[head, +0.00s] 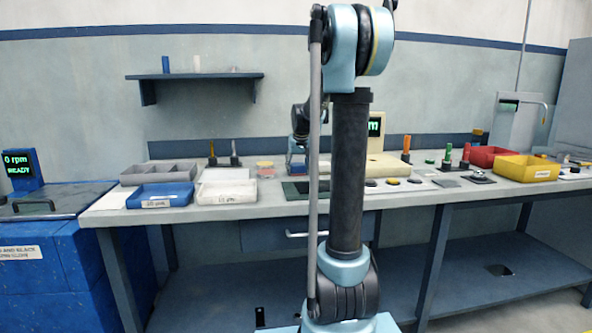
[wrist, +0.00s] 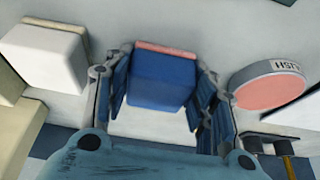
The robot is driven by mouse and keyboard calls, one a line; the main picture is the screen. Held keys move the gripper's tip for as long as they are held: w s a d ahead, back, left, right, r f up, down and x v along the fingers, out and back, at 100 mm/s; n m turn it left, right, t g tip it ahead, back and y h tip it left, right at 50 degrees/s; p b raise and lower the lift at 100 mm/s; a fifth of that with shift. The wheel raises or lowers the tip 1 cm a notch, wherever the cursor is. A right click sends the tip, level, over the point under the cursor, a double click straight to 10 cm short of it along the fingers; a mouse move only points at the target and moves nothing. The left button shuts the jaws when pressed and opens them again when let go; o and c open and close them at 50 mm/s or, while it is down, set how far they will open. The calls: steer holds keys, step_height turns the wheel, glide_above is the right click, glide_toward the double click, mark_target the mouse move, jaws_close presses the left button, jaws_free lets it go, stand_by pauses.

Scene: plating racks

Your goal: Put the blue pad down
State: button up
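The blue pad (wrist: 160,80) is a blue block with a thin pink layer along its far edge. In the wrist view it sits between the two fingers of my gripper (wrist: 162,96), which press on its left and right sides. In the head view my gripper (head: 298,150) is low over the back of the bench, partly hidden by my arm. I cannot tell whether the pad touches the surface below.
A round pink-topped disc (wrist: 270,92) with a lettered rim lies right of the pad. A white block (wrist: 45,52) stands to the left. The bench (head: 190,213) also holds a blue tray (head: 160,196), a white tray (head: 227,192) and a yellow bin (head: 527,168).

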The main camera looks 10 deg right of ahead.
steer(key=o, duration=0.4)
steer(key=shift+s+f, duration=0.15)
steer(key=shift+f, duration=0.25)
steer(key=shift+w+f, duration=0.2)
steer(key=shift+r, duration=0.2)
steer(key=shift+r, duration=0.25)
steer(key=v, duration=1.2)
steer(key=shift+r, duration=0.25)
